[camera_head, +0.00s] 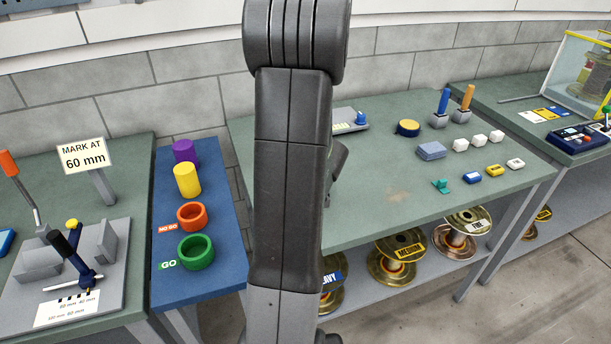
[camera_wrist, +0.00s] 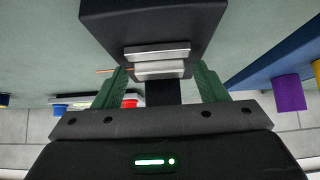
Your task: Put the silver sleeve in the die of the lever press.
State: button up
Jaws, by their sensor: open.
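My gripper (camera_wrist: 160,78) is open in the wrist view, with its two green fingers apart. Two pale silver bar-like pieces (camera_wrist: 160,68) show between the fingertips, at the end of a dark block (camera_wrist: 150,25). I cannot tell whether either is the silver sleeve or part of the lever press. A thin copper-coloured rod (camera_wrist: 105,70) lies to their left. In the head view my arm covers the middle of the bench, hiding my fingers and what is in front of them. I cannot make out the sleeve or the die there.
The green bench (camera_head: 400,190) carries a yellow-topped disc (camera_head: 408,128), screwdrivers and small blocks on the right. A blue stand (camera_head: 205,265) at left holds purple (camera_head: 185,152) and yellow cylinders and red and green rings. Wire spools (camera_head: 400,257) sit on the shelf below.

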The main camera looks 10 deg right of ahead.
jog(key=shift+r, duration=0.25)
jog(key=p+v, duration=0.6)
jog(key=v, duration=0.6)
jog(key=shift+f, duration=0.15)
